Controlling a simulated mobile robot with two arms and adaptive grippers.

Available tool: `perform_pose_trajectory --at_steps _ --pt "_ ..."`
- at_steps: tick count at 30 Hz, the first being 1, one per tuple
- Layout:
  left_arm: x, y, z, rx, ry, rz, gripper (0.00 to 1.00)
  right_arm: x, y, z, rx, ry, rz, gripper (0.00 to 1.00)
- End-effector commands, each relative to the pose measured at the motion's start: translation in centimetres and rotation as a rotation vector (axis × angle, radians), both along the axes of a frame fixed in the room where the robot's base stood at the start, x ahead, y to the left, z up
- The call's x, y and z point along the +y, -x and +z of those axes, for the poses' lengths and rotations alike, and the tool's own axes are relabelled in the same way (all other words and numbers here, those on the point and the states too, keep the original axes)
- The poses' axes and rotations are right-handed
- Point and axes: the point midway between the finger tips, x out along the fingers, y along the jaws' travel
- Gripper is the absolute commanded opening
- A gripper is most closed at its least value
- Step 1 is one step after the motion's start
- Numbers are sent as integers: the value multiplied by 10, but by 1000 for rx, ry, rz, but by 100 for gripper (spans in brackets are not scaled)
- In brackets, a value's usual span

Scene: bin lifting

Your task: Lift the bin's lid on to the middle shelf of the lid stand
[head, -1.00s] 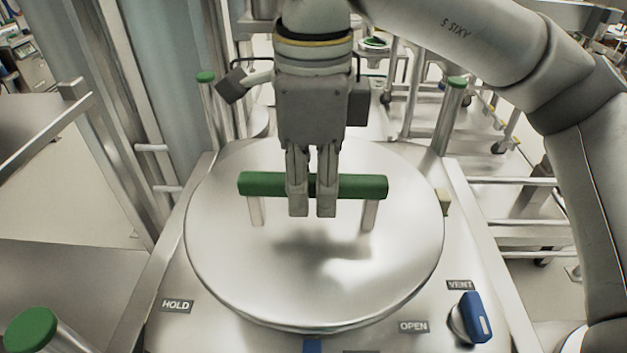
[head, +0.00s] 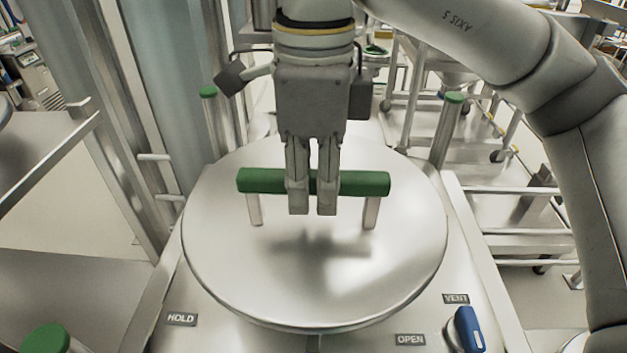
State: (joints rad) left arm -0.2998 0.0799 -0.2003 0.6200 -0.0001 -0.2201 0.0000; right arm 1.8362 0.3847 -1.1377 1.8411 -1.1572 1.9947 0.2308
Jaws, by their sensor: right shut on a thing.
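The bin's lid (head: 300,285) is a round, shiny metal disc in the middle of the head view. A green bar handle (head: 262,181) stands on two metal posts across its top. My right gripper (head: 312,208) comes down from above and is shut on the middle of the green handle. The lid looks level, above the metal top with the HOLD and OPEN labels. The lid hides what is beneath it. My left gripper is not in view. I cannot tell for certain which structure is the lid stand.
A blue knob (head: 467,330) sits at the front right by the VENT label (head: 456,298). A metal shelf (head: 40,150) is at the left.

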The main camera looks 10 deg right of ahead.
Motion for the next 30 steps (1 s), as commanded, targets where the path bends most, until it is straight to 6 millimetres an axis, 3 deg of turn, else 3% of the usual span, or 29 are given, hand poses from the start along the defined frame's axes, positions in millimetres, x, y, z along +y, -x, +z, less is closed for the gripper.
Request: perform_pose_trajectory --at_steps 18,30 --pt "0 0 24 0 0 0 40 0 0 34 -4 -4 -1 0" --pt "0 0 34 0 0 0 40 0 0 47 -4 -3 0 0"
